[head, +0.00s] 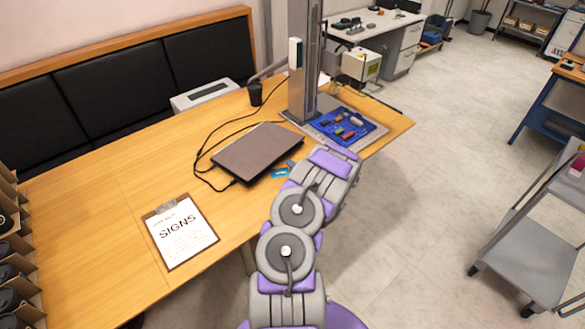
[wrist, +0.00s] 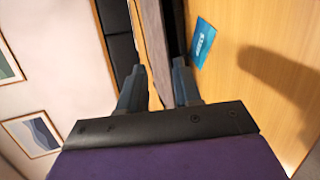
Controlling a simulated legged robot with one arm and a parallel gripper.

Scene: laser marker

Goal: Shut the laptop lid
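The laptop (head: 258,152) lies on the wooden desk (head: 110,190) with its grey-brown lid uppermost. The lid looks flat or nearly flat over the base; I cannot tell if a small gap is left. In the wrist view, a dark strip of the laptop (wrist: 173,28) shows beyond the fingers. In the head view, my gripper (head: 291,164) is by the laptop's right edge, mostly hidden by my arm. I cannot tell if it touches the laptop.
A blue card (wrist: 202,43) lies beside the laptop. Black cables (head: 208,155) run along its left side. A tall column machine (head: 303,70) and a blue tray (head: 345,126) stand behind. A SIGNS clipboard (head: 180,232) lies at front left. The floor at right is clear up to a cart (head: 535,260).

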